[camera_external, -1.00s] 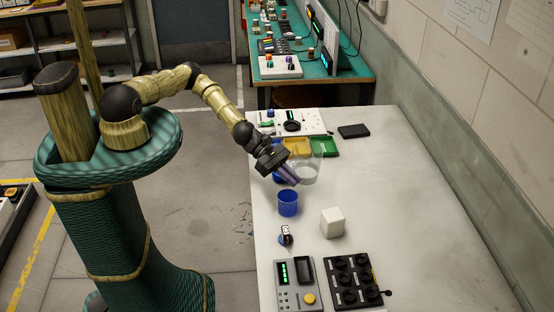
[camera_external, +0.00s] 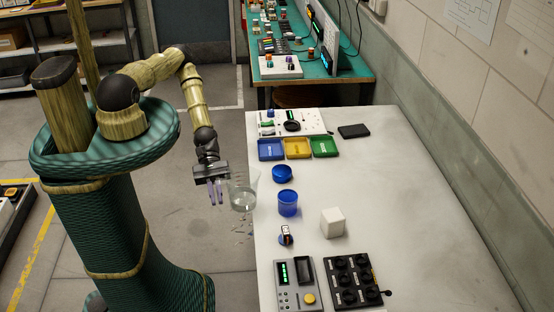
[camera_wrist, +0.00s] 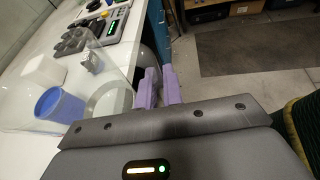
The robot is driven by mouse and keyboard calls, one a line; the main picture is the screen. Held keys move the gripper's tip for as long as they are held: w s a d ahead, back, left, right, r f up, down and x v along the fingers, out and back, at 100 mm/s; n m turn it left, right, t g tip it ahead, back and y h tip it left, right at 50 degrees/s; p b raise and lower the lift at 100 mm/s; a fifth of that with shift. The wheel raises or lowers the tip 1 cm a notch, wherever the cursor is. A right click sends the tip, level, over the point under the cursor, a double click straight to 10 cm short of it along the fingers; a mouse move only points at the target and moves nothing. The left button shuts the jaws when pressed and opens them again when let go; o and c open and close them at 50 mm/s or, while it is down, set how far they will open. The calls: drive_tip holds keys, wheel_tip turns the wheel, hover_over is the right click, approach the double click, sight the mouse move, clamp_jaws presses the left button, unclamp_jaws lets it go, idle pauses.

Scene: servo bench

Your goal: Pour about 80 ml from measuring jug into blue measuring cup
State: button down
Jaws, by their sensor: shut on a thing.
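The clear measuring jug (camera_external: 243,196) is held by my gripper (camera_external: 217,190) off the table's left edge, over the floor. It looks roughly upright, with clear liquid low inside. In the wrist view the jug (camera_wrist: 110,98) is a transparent outline beside the purple fingers of my gripper (camera_wrist: 158,88), which are shut on it. The blue measuring cup (camera_external: 288,204) stands upright on the table, to the right of the jug and apart from it. I take the blue vessel in the wrist view (camera_wrist: 60,105), seen through the jug, to be this cup. Its contents are hidden.
A round blue object (camera_external: 282,173) lies behind the cup. A white block (camera_external: 332,222) and a small device (camera_external: 286,236) stand near it. Blue, yellow and green trays (camera_external: 298,148) are farther back. A control box (camera_external: 296,285) and black knob panel (camera_external: 354,282) are in front. The table's right side is clear.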

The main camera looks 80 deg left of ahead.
sight(227, 183)
drive_tip(key=shift+s+d+f+m+g, duration=0.5)
drive_tip(key=shift+s+d+f+g, duration=0.15)
drive_tip(key=shift+s+d, duration=0.2)
drive_tip(key=shift+w+r, duration=0.1)
drive_tip(key=w+r+n+g, duration=0.1)
drive_tip(key=r, duration=0.1)
drive_tip(key=w+r+n+g+p, duration=0.1)
drive_tip(key=w+n, duration=0.1)
drive_tip(key=w+r+n+g+p, duration=0.1)
drive_tip(key=w+r, duration=0.1)
drive_tip(key=shift+w+a+r+n+g+h, duration=0.1)
drive_tip(key=shift+a+r+n+g+h, duration=0.1)
drive_tip(key=shift+r+n+g+h, duration=0.15)
drive_tip(key=shift+w+a+r+n+g+h+p, duration=0.1)
drive_tip(key=shift+w+r+n+g+h, duration=0.05)
drive_tip(key=shift+w+r+n, duration=0.35)
drive_tip(key=shift+w+d+r+n+g+h+p, duration=0.15)
drive_tip(key=shift+w+r+n+g, duration=0.1)
drive_tip(key=shift+r, duration=0.4)
drive_tip(key=shift+w+a+r+n+g+h+p, duration=0.15)
drive_tip(key=shift+w+r+n, duration=0.2)
drive_tip(key=shift+r, duration=0.2)
drive_tip(key=shift+w+r+n, duration=0.15)
drive_tip(key=shift+r+n, duration=0.05)
drive_tip(key=shift+n, duration=0.05)
